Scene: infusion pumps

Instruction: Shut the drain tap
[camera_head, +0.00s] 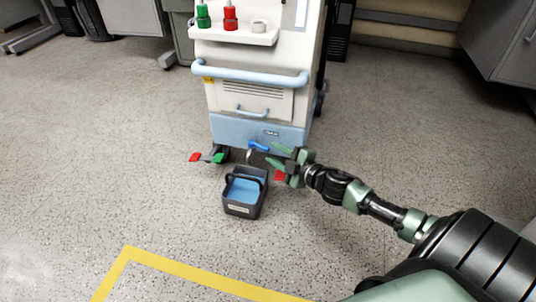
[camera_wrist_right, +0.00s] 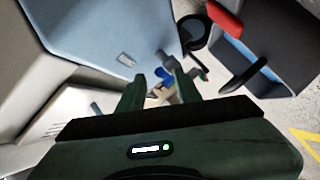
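The drain tap has a blue lever (camera_head: 258,146) low on the front of the white and light-blue machine (camera_head: 262,97). The blue lever (camera_wrist_right: 161,73) also shows in the right wrist view, ahead of and between the fingertips, with darker pipe parts and a brass-coloured part near it. My right gripper (camera_head: 275,154) reaches in from the right, just right of the tap. In the wrist view my right gripper (camera_wrist_right: 160,85) is open, with a gap between its green fingers. Whether a finger touches the lever I cannot tell. My left gripper is not in view.
A dark bucket (camera_head: 241,209) with a handle and blue contents stands on the floor below the tap. Red (camera_head: 196,157) and green (camera_head: 218,158) castor pedals flank the machine's left foot; another red pedal (camera_head: 280,175) lies beside my gripper.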

